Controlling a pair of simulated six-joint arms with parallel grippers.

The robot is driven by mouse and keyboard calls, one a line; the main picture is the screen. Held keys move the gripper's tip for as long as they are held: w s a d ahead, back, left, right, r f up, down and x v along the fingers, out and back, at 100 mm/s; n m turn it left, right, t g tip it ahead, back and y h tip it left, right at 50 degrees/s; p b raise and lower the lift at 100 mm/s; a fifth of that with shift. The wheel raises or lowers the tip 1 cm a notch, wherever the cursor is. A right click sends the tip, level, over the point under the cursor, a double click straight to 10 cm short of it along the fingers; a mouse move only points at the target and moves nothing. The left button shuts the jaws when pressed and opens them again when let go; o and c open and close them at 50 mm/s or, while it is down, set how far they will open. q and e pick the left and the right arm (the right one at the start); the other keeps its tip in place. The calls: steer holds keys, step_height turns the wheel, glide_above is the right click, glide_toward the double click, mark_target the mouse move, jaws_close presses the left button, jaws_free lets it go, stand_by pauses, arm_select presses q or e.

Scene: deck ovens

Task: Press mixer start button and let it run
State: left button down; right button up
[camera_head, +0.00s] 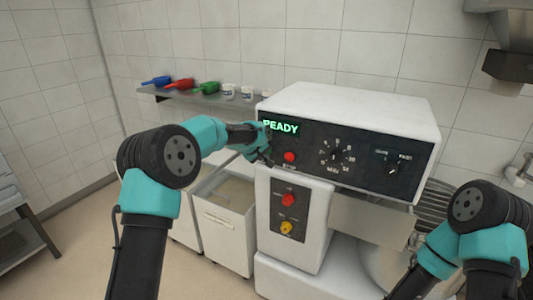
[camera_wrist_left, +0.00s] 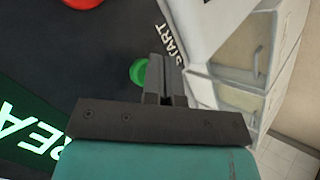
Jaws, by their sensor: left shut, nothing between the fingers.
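The white mixer (camera_head: 350,105) stands in the middle right with a dark control panel (camera_head: 345,160). Its display (camera_head: 281,127) reads READY in green. My left gripper (camera_head: 266,158) is shut and empty at the left end of the panel. In the left wrist view the green start button (camera_wrist_left: 138,71) shows beside my shut fingers (camera_wrist_left: 165,78), partly hidden by them, near the START label. I cannot tell whether the fingers touch the panel. A red button (camera_head: 290,157) sits to the right of the gripper. My right gripper is out of view.
A lower panel has a red knob (camera_head: 288,200) and a yellow-ringed button (camera_head: 287,227). A dial (camera_head: 337,153) and a switch (camera_head: 392,169) are further right. White bins (camera_head: 228,235) stand left of the mixer. A shelf (camera_head: 215,98) holds coloured scoops and cups.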

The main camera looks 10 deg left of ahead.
arm_select(q)
steer(key=shift+w+d, duration=0.1)
steer(key=shift+w, duration=0.15)
steer(key=shift+s, duration=0.15)
stand_by(0.5)
steer(key=shift+s+a, duration=0.3)
steer(key=shift+s, duration=0.35)
steer(key=shift+s, duration=0.1)
steer(key=s, duration=0.1)
steer(key=s+a, duration=0.1)
steer(key=s, duration=0.2)
steer(key=shift+s+a, duration=0.3)
stand_by(0.5)
